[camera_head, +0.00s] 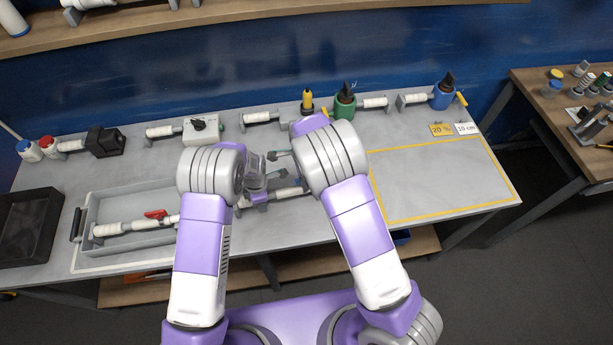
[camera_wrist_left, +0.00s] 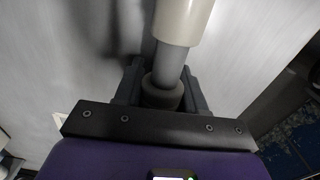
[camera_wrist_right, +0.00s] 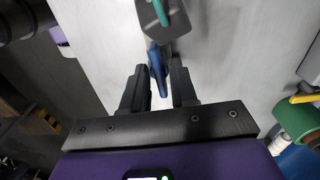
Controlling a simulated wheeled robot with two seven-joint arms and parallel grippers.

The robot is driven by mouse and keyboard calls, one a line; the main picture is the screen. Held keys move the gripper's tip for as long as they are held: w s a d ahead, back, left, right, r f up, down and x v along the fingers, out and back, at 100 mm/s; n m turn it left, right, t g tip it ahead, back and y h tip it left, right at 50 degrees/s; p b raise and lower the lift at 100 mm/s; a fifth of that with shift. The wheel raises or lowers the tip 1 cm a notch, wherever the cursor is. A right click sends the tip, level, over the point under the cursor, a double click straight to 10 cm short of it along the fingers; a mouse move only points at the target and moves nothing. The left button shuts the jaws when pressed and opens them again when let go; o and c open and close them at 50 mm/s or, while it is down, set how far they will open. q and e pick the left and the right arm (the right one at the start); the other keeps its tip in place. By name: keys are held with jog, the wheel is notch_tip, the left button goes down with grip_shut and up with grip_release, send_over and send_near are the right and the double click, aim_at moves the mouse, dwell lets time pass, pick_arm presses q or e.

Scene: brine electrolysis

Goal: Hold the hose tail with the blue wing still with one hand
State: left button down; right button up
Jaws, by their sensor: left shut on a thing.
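My left gripper (camera_head: 257,192) is low over the middle of the bench. In the left wrist view its jaws (camera_wrist_left: 161,88) are shut around the dark grey collar of a hose tail (camera_wrist_left: 175,60), whose cream tube runs away from the jaws. In the head view a pale tube (camera_head: 289,192) shows beside this gripper. In the right wrist view the blue wing (camera_wrist_right: 157,62) lies between and just beyond the spread fingers of my right gripper (camera_wrist_right: 159,85). A grey block with a teal rod (camera_wrist_right: 163,14) is past it. My right arm hides much of this in the head view.
A grey tray (camera_head: 88,238) at left holds a white tube with a red wing. A black bin (camera_head: 28,228) stands left of it. Green (camera_head: 345,107) and blue (camera_head: 442,98) fittings stand at the back. The yellow-outlined area (camera_head: 440,180) at right is clear.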

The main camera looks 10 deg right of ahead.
jog(key=shift+o, duration=0.8)
notch_tip(320, 180, up, 12)
pick_arm(q)
jog(key=c, duration=0.6)
grip_release()
notch_tip(320, 180, up, 12)
jog(key=shift+r, duration=0.1)
